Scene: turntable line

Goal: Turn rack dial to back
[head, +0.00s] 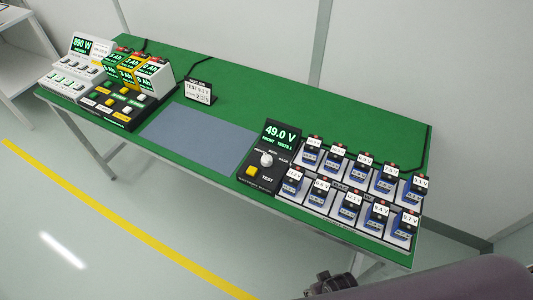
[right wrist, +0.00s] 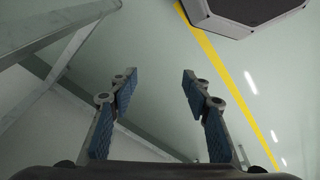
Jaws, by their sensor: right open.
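The rack dial (head: 266,159) is a round pale knob on a black panel (head: 263,189) standing on the green table. The labels around it are small; one on the right seems to read BACK. I cannot tell which way the knob points. The panel's display (head: 281,133) reads 49.0 V in green, with a smaller line that seems to start with FRONT. My right gripper (right wrist: 158,80) is open and empty in the right wrist view, with floor behind it. In the head view part of it (head: 333,283) shows below the table's front edge, away from the dial. My left gripper is not in view.
A yellow TEST button (head: 252,171) sits below the dial. Several blue batteries with voltage tags stand in a rack (head: 317,200) right of the panel. A grey mat (head: 200,137) lies left of it, clear. Chargers and a small sign (head: 199,90) stand further left.

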